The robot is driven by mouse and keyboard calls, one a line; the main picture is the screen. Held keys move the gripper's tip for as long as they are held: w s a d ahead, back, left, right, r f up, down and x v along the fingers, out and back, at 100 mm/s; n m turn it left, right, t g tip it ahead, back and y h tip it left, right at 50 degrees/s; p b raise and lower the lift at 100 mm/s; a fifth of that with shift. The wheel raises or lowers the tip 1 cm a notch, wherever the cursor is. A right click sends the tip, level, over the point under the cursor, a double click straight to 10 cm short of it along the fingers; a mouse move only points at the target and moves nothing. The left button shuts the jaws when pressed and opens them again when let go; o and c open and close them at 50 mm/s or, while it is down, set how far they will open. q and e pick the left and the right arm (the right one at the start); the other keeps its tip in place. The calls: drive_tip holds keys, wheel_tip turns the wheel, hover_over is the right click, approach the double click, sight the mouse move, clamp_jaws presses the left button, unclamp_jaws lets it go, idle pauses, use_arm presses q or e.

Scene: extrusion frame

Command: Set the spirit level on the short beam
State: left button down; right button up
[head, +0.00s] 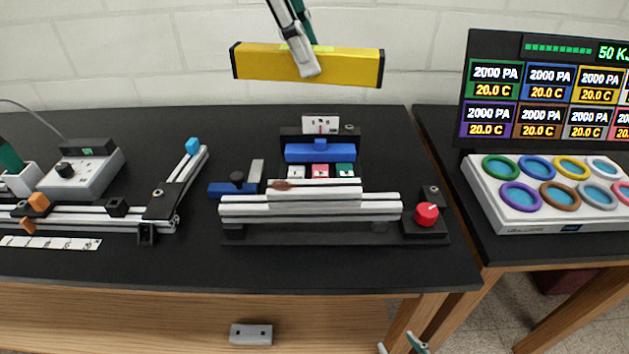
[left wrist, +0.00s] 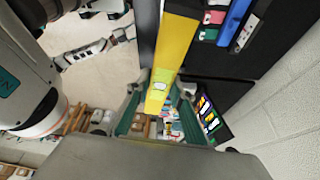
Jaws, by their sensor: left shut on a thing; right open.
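The yellow spirit level (head: 262,62) hangs in the air above the back of the black table, nearly level, with black end caps. My left gripper (head: 305,66) is shut on its middle. The left wrist view shows the level (left wrist: 174,45) between the green fingers of the left gripper (left wrist: 158,105). A short pale beam (head: 330,193) lies on a longer pale beam (head: 310,213) on the table, below the level and apart from it. A small brown thing lies at its left part. My right gripper (head: 402,344) is open and empty at the bottom edge, mostly cut off.
A red knob (head: 427,214) stands right of the beams. A blue block (head: 320,152) and a small dial stand behind them. A blue-and-black clamp (head: 234,188) is to the left. A frame of extrusions (head: 85,216) lies further left. A screen (head: 546,88) and ringed tray (head: 555,222) are at right.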

use_arm(q)
drive_tip(key=shift+w+d+r+n+t, duration=0.1)
drive_tip(key=shift+d+r+n+t, duration=0.35)
drive_tip(key=shift+n, duration=0.25)
drive_tip(key=shift+d+f, duration=0.1)
drive_tip(key=shift+f, duration=0.05)
wheel_tip(320, 180, down, 20)
drive_tip(key=shift+r, duration=0.2)
drive_tip(key=shift+f+b, duration=0.4)
drive_tip(key=shift+f, duration=0.05)
drive_tip(key=c, duration=1.8)
unclamp_jaws()
drive_tip(key=shift+o, duration=0.2)
drive_tip(key=shift+r, duration=0.1)
